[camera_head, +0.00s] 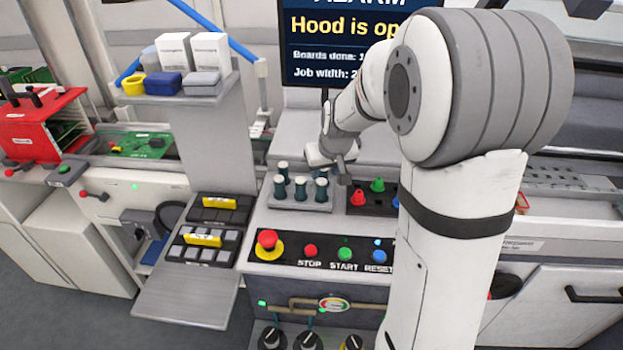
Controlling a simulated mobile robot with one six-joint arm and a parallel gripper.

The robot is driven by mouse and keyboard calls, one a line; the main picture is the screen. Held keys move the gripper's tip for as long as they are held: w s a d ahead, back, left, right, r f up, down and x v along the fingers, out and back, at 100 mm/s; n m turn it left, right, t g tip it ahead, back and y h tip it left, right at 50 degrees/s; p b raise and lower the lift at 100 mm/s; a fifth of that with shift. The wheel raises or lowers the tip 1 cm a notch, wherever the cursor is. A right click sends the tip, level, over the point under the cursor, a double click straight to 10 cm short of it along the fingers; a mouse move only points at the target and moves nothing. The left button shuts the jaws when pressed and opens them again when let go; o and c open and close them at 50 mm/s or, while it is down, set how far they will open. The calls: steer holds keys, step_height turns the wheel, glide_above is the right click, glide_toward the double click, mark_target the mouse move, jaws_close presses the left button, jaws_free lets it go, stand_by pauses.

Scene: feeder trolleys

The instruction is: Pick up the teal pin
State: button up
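Several dark teal pins with pale round caps stand upright in a grey block (291,204) on the middle machine's top. One teal pin (300,189) is in the front row, with others beside and behind it. My gripper (343,178) is small in this view, just right of the rightmost pin (320,190), near the block's right edge. Its fingers point down. Whether they are open or touch anything is too small to tell.
A black tray (358,205) with red and green cone-shaped pieces sits right of the block. A button panel (310,251) lies in front. A screen (335,45) stands behind. A shelf (180,97) with boxes rises to the left. My arm hides much of the right side.

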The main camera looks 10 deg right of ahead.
mark_target(322, 180)
steer(key=p+x, duration=0.1)
steer(key=x, duration=0.6)
steer(key=shift+a+f+p, duration=0.1)
steer(key=shift+f+p, duration=0.25)
steer(key=shift+c, duration=0.5)
jaws_close()
